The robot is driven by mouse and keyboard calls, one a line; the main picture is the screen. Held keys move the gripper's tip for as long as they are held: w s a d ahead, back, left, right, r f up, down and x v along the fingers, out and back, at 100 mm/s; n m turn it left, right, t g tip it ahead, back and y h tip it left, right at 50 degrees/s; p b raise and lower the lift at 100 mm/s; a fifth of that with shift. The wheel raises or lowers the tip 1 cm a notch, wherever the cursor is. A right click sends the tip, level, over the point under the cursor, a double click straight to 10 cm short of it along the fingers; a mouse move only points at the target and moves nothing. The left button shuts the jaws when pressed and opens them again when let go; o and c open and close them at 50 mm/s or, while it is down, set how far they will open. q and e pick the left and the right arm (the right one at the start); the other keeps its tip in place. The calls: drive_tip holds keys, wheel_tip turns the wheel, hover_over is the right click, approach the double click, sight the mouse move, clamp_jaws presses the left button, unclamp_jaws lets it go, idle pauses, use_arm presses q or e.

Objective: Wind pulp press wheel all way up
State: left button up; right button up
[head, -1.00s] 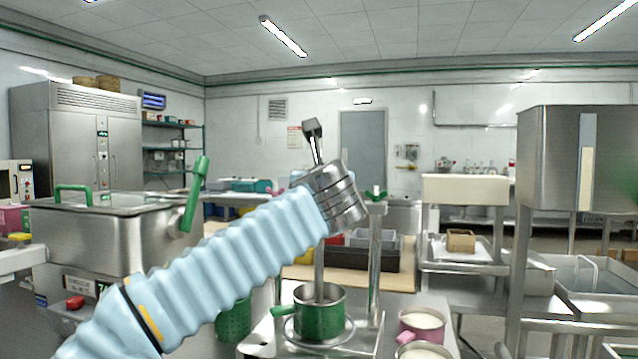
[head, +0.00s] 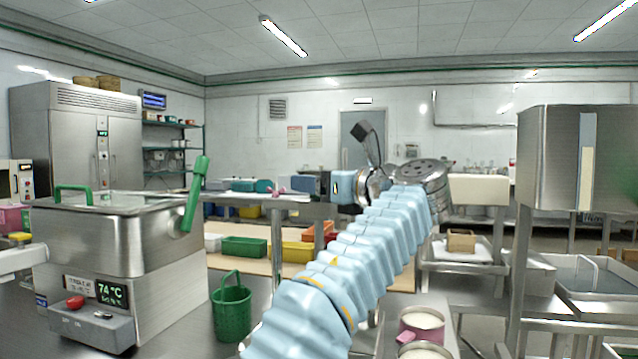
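My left arm comes in from the bottom and reaches up to the right across the middle of the head view. Its gripper (head: 362,130) has dark fingers pointing up and shows above the wrist. It is seen edge-on, so I cannot tell whether it is open or shut. I cannot see whether the gripper touches the wheel. My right gripper is not in view.
A steel bath (head: 100,235) with a green lever (head: 197,190) and a display reading 74 °C stands at the left. A green basket (head: 232,308) stands beside it. A pink-handled pot (head: 422,322) of pale contents is right of my arm. A steel tank (head: 550,160) stands at the right.

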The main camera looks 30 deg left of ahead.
use_arm(q)
drive_tip(key=shift+n+g, duration=0.6)
drive_tip(key=shift+g, duration=0.3)
drive_tip(key=shift+g+y, duration=0.3)
drive_tip(key=o, duration=1)
drive_tip(key=shift+c, duration=0.2)
